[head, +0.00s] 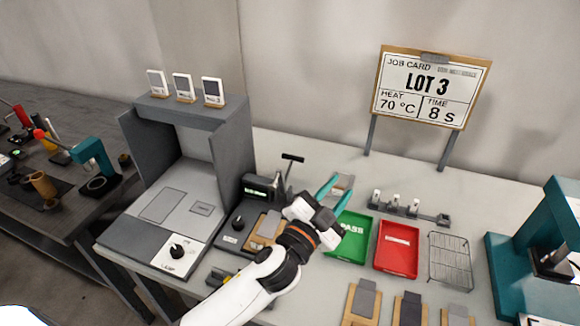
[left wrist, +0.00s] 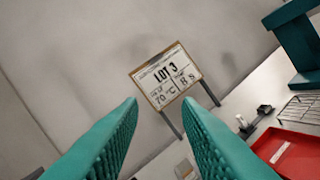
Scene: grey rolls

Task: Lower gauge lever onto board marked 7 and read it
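The gauge (head: 262,187) stands on the bench left of my left gripper, with a small lit display whose reading is too small to make out. Its black lever (head: 292,158) sticks up above it. A tan board with a grey patch (head: 262,230) lies at the gauge's front, partly hidden by my gripper; no number shows on it. My left gripper (head: 333,190) is over the bench just right of the gauge, its teal fingers apart and empty. In the left wrist view the open fingers (left wrist: 165,125) point toward the wall and job card. My right gripper is out of view.
A green PASS tray (head: 349,250) and a red tray (head: 397,262) lie right of my gripper, then a wire rack (head: 450,258). Several boards (head: 362,303) lie at the front. A grey lamp booth (head: 180,235) stands left. The job card (head: 432,88) reads LOT 3.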

